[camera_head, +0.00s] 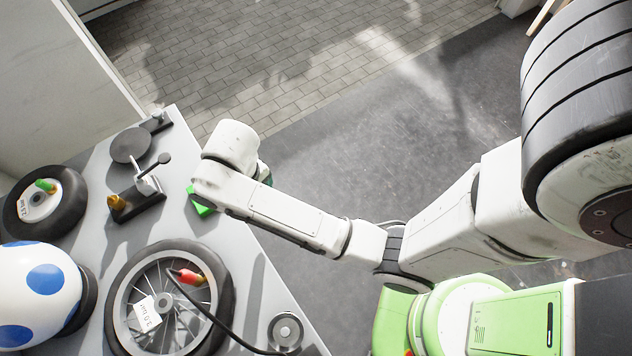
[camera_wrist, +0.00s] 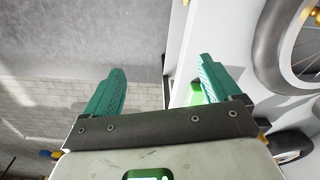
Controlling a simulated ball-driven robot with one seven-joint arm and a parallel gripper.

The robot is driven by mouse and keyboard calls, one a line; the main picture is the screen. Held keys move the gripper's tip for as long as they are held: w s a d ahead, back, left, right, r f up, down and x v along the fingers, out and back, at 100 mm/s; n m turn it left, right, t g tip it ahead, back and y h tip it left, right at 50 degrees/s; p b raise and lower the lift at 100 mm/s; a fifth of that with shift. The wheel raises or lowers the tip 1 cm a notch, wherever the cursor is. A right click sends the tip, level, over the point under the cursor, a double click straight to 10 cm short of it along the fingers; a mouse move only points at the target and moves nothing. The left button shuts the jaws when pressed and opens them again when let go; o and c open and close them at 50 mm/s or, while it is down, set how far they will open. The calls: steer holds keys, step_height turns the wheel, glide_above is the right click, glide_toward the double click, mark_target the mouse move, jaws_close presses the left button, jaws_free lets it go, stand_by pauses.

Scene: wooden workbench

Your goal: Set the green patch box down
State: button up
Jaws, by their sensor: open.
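The green patch box (camera_head: 201,206) lies on the grey workbench (camera_head: 240,240) near its right edge in the head view. My arm's wrist covers part of it there. In the wrist view, a part of the green box (camera_wrist: 196,94) shows beside and behind the right finger, close to the bench edge. My gripper (camera_wrist: 162,66) has its two teal fingers spread wide. The space between them shows mostly floor, with no box held there. I cannot tell whether the right finger touches the box.
A spoked wheel (camera_head: 118,306) with a red and yellow item lies on the bench. A smaller tyre (camera_head: 72,206), a blue-spotted white ball (camera_head: 75,285), a dark stand (camera_head: 140,203) and a round metal piece (camera_head: 285,331) are also there. Open floor (camera_head: 350,140) lies right of the bench.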

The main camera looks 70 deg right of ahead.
steer(key=s+d+r+n, duration=0.1)
steer(key=s+d+n, duration=0.1)
steer(key=s, duration=1.3)
steer(key=shift+s+n+h, duration=0.15)
steer(key=shift+n+h, duration=0.15)
steer(key=shift+n, duration=0.3)
